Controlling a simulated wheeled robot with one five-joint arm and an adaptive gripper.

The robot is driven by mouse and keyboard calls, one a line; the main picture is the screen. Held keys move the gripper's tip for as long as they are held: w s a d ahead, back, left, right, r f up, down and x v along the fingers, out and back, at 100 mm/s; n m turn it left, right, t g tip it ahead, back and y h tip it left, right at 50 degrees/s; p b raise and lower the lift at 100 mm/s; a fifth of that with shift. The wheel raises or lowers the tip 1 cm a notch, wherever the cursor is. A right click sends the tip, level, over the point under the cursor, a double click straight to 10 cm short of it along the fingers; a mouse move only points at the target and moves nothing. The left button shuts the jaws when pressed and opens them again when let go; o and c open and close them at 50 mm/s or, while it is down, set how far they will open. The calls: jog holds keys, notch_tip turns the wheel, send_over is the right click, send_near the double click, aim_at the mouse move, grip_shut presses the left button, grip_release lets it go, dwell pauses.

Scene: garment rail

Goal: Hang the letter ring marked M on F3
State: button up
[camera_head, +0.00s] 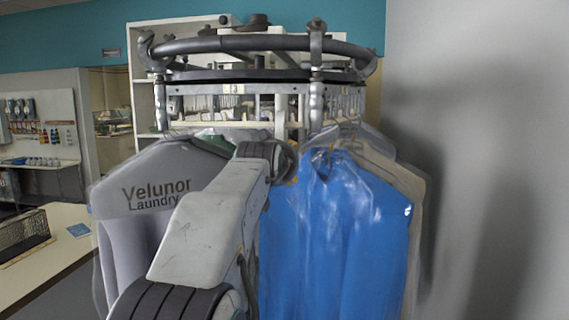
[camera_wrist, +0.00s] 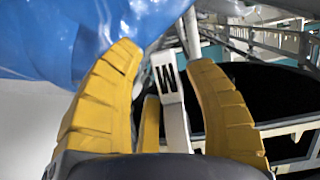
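My gripper shows in the wrist view as two yellow fingers (camera_wrist: 166,62) curving inward at the tips. The letter ring's narrow white tag (camera_wrist: 171,118) stands between them, tilted slightly, with a black letter that reads like a W from here, so an upside-down M. The fingers close in around the tag, though thin gaps show beside it; the exact contact is hidden. A yellow strip stands just left of the tag. In the head view my arm hides most of the gripper near the blue garment, and the ring is not visible. I cannot make out an F3 mark.
A curved grey garment rail (camera_head: 250,44) runs overhead, with a slotted white strip (camera_head: 230,89) below it. A blue bagged garment (camera_head: 335,235) hangs right of my arm and a grey Velunor Laundry garment (camera_head: 150,185) left. A counter (camera_head: 60,222) with a wire basket stands left.

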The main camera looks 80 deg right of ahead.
jog(key=shift+o, duration=0.2)
jog(key=shift+a, duration=0.1)
jog(key=v, duration=1.2)
jog(key=shift+o, duration=0.7)
jog(key=f+b+v, duration=0.1)
jog(key=b+v, duration=0.1)
jog(key=v, duration=0.4)
jog(key=f+b+v, duration=0.1)
jog(key=b+v, duration=0.2)
jog(key=v, duration=0.3)
jog(key=shift+a+f, duration=0.2)
jog(key=shift+a, duration=0.3)
jog(key=shift+s, duration=0.1)
dwell(0.8)
